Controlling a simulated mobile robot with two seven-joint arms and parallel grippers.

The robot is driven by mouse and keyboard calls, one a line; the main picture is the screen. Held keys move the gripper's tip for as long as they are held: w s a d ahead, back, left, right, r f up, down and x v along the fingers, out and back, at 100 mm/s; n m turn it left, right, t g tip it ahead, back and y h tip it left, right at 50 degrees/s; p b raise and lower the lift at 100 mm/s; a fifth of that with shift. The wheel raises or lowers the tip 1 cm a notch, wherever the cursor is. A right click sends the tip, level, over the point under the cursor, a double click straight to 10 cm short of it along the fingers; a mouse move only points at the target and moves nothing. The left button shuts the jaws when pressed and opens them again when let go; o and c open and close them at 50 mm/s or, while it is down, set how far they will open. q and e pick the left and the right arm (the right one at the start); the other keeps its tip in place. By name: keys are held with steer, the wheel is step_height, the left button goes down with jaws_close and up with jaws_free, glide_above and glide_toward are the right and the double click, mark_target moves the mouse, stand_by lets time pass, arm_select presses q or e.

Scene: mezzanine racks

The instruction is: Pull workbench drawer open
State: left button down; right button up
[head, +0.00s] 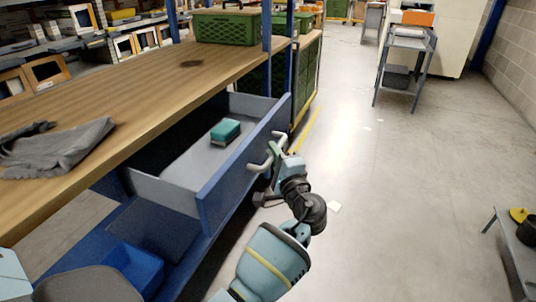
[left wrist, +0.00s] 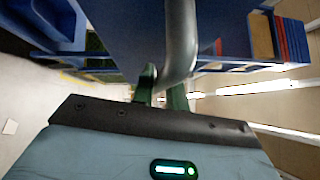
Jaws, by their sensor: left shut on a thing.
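The blue workbench drawer (head: 240,165) is pulled well out from under the wooden worktop (head: 120,95), and its grey inside shows. A teal box (head: 225,131) lies in it. The drawer's pale bar handle (head: 258,166) is on its front face. My left gripper (head: 276,153) is shut on this handle. In the left wrist view the grey handle (left wrist: 181,40) passes between the green fingertips (left wrist: 162,90), against the blue drawer front (left wrist: 120,35). My right gripper is not in view.
A grey cloth (head: 65,148) lies on the worktop, with a green crate (head: 226,28) farther along. A blue bin (head: 135,268) sits below the drawer. A grey cart (head: 404,60) stands at the back right. The floor right of the drawer is largely clear.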

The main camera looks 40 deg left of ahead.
arm_select(q)
steer(key=shift+w+d+f, duration=0.1)
steer(key=shift+w+d, duration=0.05)
steer(key=shift+d, duration=0.6)
steer(key=c, duration=1.4)
jaws_free()
steer(key=r+v, duration=0.1)
steer(key=v, duration=0.6)
steer(key=shift+s+d+f, duration=0.2)
steer(key=shift+d+f, duration=0.15)
steer(key=shift+f, duration=0.1)
